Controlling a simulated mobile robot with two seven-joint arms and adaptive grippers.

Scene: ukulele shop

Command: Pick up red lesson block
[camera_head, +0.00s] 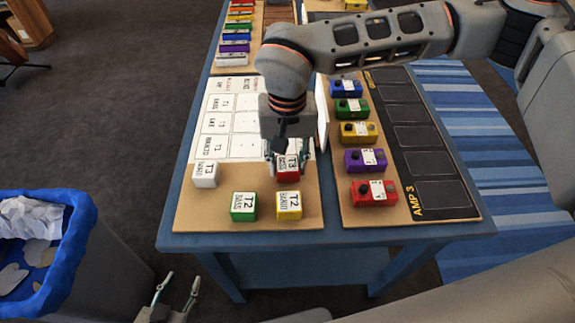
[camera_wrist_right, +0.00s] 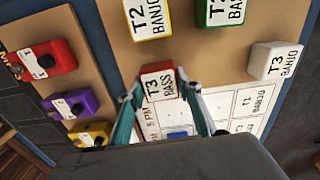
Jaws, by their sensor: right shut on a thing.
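The red lesson block (camera_head: 287,167) has a white top lettered "T3 BASS" and stands on the brown board at the near edge of the white schedule sheet (camera_head: 232,118). My right gripper (camera_head: 288,160) reaches down over it, its fingers on either side. In the right wrist view the red block (camera_wrist_right: 160,84) sits between the two fingertips (camera_wrist_right: 160,98), and the gripper is shut on it. I cannot tell whether it still touches the board. My left gripper (camera_head: 178,293) is low at the bottom of the head view, beside the table, fingers apart and empty.
White (camera_head: 206,174), green (camera_head: 244,206) and yellow (camera_head: 289,205) lesson blocks stand close by on the brown board. Several coloured pedals, including a red one (camera_head: 374,193), line the board to the right. A blue-lined bin (camera_head: 45,245) stands left of the table.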

